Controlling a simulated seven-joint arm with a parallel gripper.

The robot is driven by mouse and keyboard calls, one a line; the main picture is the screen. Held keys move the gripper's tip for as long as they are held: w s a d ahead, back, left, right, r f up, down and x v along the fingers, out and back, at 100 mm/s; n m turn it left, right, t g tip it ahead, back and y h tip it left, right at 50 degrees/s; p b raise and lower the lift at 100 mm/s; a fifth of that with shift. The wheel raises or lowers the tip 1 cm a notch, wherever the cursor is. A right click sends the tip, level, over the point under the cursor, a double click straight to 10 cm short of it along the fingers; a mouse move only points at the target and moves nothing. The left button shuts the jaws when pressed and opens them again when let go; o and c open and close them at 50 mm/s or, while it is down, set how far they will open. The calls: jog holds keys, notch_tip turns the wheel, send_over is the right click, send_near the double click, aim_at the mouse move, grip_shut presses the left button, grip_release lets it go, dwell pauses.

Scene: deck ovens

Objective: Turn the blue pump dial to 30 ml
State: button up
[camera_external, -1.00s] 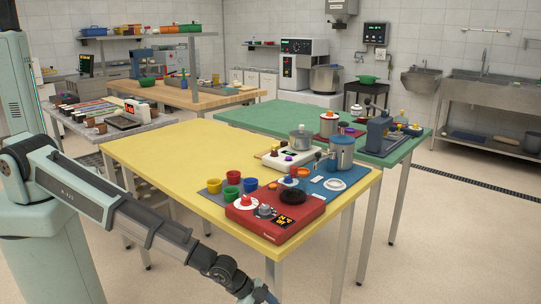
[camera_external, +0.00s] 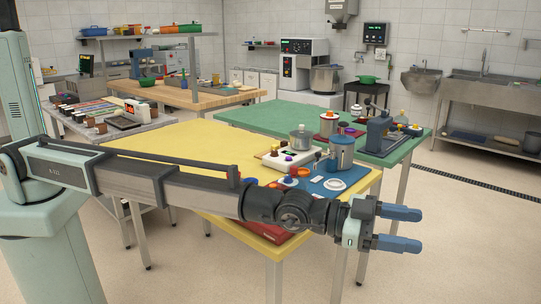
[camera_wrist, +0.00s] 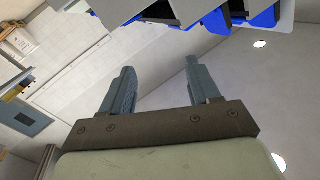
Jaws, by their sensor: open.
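My gripper (camera_external: 413,229) is open and empty. It is held out in the air past the right front edge of the yellow table, with its two blue-grey fingers pointing right. In the wrist view, the gripper (camera_wrist: 160,68) shows its two fingers apart with nothing between them. I cannot make out a blue pump dial in either view. A blue-grey machine (camera_external: 378,136) stands on the green table, beyond the gripper, but it is too small to tell whether it carries the dial. A metal pot (camera_external: 341,153) stands on the yellow table's blue mat (camera_external: 353,188).
My arm crosses the front of the yellow table (camera_external: 160,142) and hides most of a red device (camera_external: 273,238). A white device (camera_external: 275,160) and another pot (camera_external: 301,140) stand behind. The green table (camera_external: 250,113) is clear at left. The floor at right is open.

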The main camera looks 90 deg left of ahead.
jog(key=w+a+r+n+g+y, duration=0.1)
jog(key=w+a+r+n, duration=0.15)
jog(key=a, duration=0.25)
jog(key=w+a+r+n+y, duration=0.1)
jog(key=w+a+r, duration=0.1)
jog(key=a+r, duration=0.15)
jog(key=a+f+n+g+y, duration=0.2)
jog(key=a, duration=0.7)
jog(key=a+f+n+g+y, duration=0.2)
jog(key=a+f+n+g, duration=0.1)
jog(key=a, duration=0.6)
jog(key=s+a+f+n+g, duration=0.1)
jog(key=s+a+n+g, duration=0.25)
jog(key=s+a, duration=0.45)
jog(key=s+a+f+n+g+y, duration=0.15)
jog(key=s+a+g, duration=0.25)
jog(key=a, duration=0.8)
jog(key=s+a+f+n+g, duration=0.1)
jog(key=s+a+n+g, duration=0.25)
jog(key=s+a, duration=0.5)
jog(key=f, duration=0.4)
jog(key=w+a+f, duration=0.1)
jog(key=f, duration=0.3)
jog(key=w+f, duration=0.1)
jog(key=f, duration=0.4)
jog(key=shift+a, duration=0.15)
jog(key=c, duration=1)
